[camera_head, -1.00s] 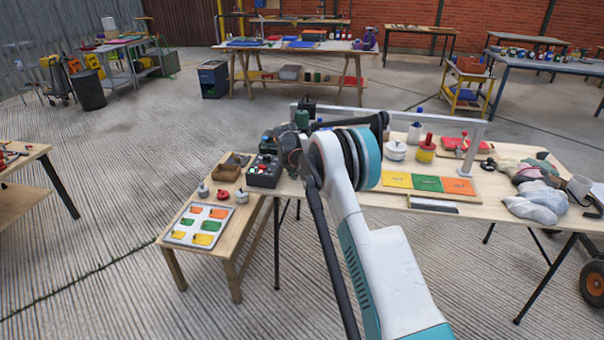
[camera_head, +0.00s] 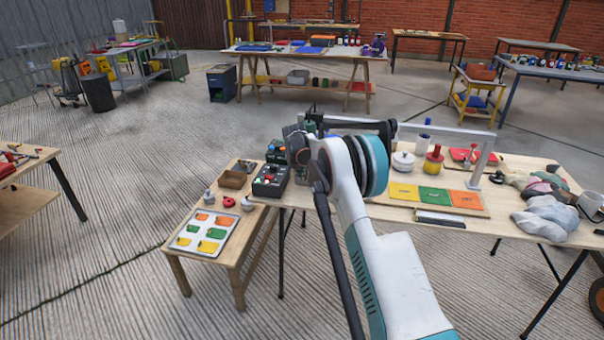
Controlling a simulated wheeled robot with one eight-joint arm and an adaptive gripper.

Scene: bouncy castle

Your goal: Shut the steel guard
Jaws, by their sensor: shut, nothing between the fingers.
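The steel guard (camera_head: 445,130) appears as a pale grey bar frame standing over the right worktable. Its top bar runs left to right, and its right post (camera_head: 481,168) comes down beside the coloured panels. Its left part is hidden behind my arm. My arm reaches up from the bottom and covers the middle of the table's left end. The dark end that looks like my gripper (camera_head: 388,136) is beside the guard's top bar in the picture. Its fingertips are mostly hidden and hold nothing visible. I cannot tell whether it touches the bar.
Yellow, green and orange panels (camera_head: 434,196) lie below the guard. A white pot (camera_head: 403,161) and a red-topped yellow container (camera_head: 433,160) stand behind them. A control box (camera_head: 270,180) is at the left. Grey cloth (camera_head: 548,217) lies at the right. A low side table holds a card tray (camera_head: 204,233).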

